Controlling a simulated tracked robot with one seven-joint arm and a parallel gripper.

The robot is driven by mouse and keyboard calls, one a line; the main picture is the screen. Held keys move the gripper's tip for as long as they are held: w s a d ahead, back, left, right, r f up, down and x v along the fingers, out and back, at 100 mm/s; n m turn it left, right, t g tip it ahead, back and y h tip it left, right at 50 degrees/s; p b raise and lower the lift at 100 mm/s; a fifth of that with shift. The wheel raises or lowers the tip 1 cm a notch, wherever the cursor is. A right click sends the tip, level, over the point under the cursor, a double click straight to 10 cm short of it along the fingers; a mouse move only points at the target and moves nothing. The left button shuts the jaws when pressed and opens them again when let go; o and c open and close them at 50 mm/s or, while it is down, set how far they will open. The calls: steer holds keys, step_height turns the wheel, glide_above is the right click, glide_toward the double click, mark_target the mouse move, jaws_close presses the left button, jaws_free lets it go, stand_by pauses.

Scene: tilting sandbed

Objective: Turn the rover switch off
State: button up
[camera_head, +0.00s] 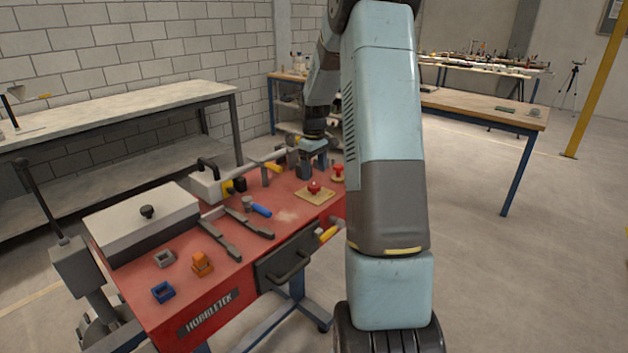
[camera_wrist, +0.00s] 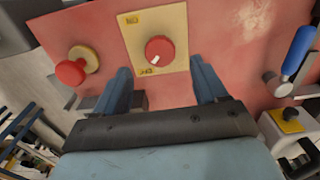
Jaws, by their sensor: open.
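A red round knob (camera_wrist: 160,50) with a white mark sits on a square cream plate (camera_wrist: 172,22) with small yellow labels, too small to read. In the head view this knob (camera_head: 314,187) is on the red workbench top. A red mushroom-shaped button (camera_wrist: 70,72) on a round tan base stands to its left in the wrist view. Which one is the rover switch is not readable. My gripper (camera_wrist: 160,72) is open and empty, its fingers pointing toward the plate on either side of the knob's line, apart from the knob. In the head view my gripper (camera_head: 313,165) is just behind the knob.
The red workbench (camera_head: 180,290) also holds a white-lidded box (camera_head: 145,222), a blue-handled tool (camera_head: 258,210), dark flat tools (camera_head: 222,240) and small orange, blue and grey blocks. A yellow-and-black piece (camera_wrist: 290,120) lies at right in the wrist view. Bare red surface surrounds the plate.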

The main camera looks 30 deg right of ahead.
mark_target(314, 185)
step_height(314, 185, up, 8)
steer(key=shift+r, duration=0.15)
stand_by(0.6)
steer(key=s+a+r+m+t+h, duration=0.1)
steer(key=s+a+r+m+t, duration=0.1)
steer(key=s+a+r, duration=1.2)
steer(key=s+a+m+t, duration=0.1)
steer(key=s+a, duration=0.2)
steer(key=s, duration=0.7)
steer(key=s+a+f+m+t+y, duration=0.1)
steer(key=s+a, duration=0.3)
steer(key=s, duration=0.6)
steer(key=shift+s+a+f+t, duration=0.2)
steer(key=shift+s+t, duration=0.1)
steer(key=shift+t, duration=0.5)
